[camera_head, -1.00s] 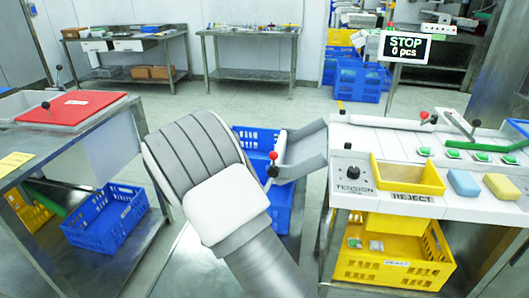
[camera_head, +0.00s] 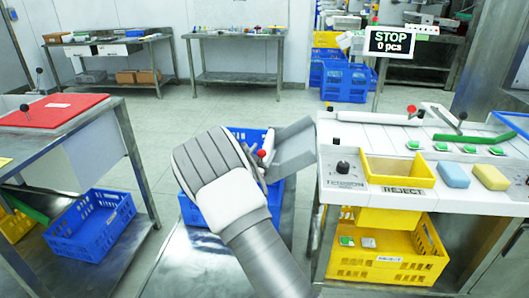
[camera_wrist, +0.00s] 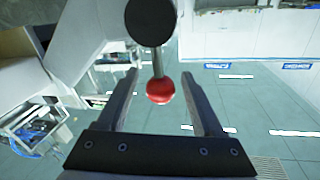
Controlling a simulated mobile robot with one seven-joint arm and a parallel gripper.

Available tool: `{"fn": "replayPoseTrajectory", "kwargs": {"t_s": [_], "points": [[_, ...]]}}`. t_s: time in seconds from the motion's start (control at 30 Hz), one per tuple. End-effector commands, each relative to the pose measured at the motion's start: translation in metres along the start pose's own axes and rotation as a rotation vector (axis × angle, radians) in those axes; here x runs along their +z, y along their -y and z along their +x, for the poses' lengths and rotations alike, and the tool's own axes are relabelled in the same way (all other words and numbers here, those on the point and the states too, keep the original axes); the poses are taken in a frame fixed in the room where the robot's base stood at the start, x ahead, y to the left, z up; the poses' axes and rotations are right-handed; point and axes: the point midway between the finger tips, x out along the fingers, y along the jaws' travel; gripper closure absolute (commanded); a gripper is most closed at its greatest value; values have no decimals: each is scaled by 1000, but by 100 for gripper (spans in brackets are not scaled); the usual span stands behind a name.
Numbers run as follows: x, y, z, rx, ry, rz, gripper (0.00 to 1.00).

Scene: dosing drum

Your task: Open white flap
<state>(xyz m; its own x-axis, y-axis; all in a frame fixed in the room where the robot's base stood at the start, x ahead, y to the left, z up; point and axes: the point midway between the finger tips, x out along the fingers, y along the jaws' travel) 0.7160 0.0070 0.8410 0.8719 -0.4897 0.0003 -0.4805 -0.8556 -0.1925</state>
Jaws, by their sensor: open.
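A handle with a red ball (camera_head: 261,153) stands by the grey chute (camera_head: 290,150) at the left end of the white machine table. The red ball (camera_wrist: 160,91) on its metal rod, with a round black knob (camera_wrist: 150,20), also shows in the wrist view. My gripper (camera_wrist: 160,74) is open, with one finger on each side of the red ball in the picture; I cannot tell whether they touch it. I cannot tell for sure which surface is the white flap; a pale panel (camera_wrist: 85,35) fills the upper left of the wrist view.
A blue crate (camera_head: 195,208) stands below the chute. The white machine table (camera_head: 335,195) with a yellow reject bin (camera_head: 395,172) is on the right. A side table with a red lid (camera_head: 60,110) is on the left. Floor behind is clear.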

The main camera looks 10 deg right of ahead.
Motion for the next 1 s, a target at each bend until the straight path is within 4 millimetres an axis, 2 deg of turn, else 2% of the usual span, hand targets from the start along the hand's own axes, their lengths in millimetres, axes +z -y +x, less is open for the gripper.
{"fn": "replayPoseTrajectory", "kwargs": {"t_s": [0.2,0.53,0.57,0.9,0.93,1.0], "points": [[0,0,20,0,1,-1,31],[0,0,22,-1,0,-1,31],[0,0,22,-1,0,0,35],[0,0,22,-1,1,0,96],[0,0,22,-1,1,0,100],[0,0,22,-1,1,0,100]]}}
